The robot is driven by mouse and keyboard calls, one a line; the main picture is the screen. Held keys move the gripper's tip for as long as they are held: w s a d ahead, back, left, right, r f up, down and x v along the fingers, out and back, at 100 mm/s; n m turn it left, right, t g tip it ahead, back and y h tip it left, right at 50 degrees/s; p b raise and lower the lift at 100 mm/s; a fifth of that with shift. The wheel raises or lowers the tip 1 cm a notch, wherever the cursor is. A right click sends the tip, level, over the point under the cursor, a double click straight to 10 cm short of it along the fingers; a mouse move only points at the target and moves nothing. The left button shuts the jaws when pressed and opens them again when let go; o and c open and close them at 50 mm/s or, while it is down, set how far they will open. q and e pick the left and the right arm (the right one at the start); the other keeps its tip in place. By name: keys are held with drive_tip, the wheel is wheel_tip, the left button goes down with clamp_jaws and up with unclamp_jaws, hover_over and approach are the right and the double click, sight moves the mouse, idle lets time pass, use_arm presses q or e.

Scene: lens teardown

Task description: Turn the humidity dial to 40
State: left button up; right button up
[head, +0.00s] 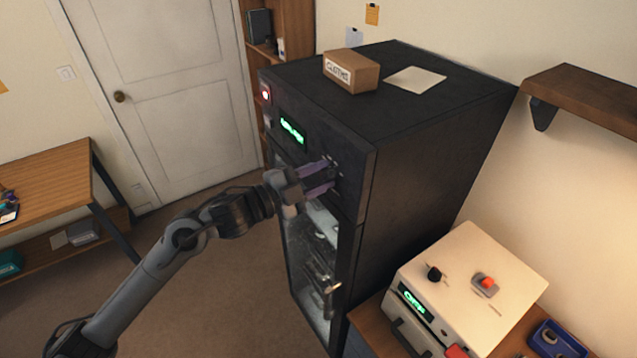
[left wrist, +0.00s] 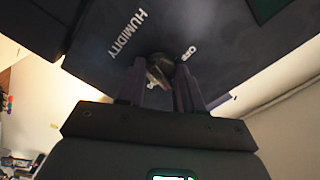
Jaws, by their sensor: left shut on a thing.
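The tall black cabinet (head: 430,150) stands in the middle of the head view, with a glass door below its control panel. My left gripper (head: 333,174) reaches the upper right of that panel and covers most of the humidity dial. In the left wrist view, the dark dial (left wrist: 160,67) sits between the fingertips of my left gripper (left wrist: 163,82), which is shut on it. The word HUMIDITY (left wrist: 130,34) is printed beside the dial, and an OFF mark (left wrist: 188,53) is close to it. The dial's pointer and number marks cannot be read. My right gripper is not in view.
A green display (head: 292,129) and a red-lit button (head: 265,94) are on the panel. A cardboard box (head: 350,70) and paper sheet (head: 415,79) lie on the cabinet. A cream device (head: 475,280) stands at lower right. A wooden shelf (head: 590,95) juts from the right wall.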

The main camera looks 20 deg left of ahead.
use_arm(q)
drive_tip(key=shift+m+b, duration=0.55)
drive_tip(key=shift+m, duration=0.45)
drive_tip(key=o, duration=1)
drive_tip(key=shift+o, duration=0.2)
drive_tip(key=shift+s+a, duration=0.1)
drive_tip(key=b+v, duration=0.2)
drive_tip(key=v, duration=0.8)
drive_tip(key=shift+s+b, duration=0.25)
drive_tip(key=shift+b, duration=0.1)
drive_tip(key=shift+a, duration=0.15)
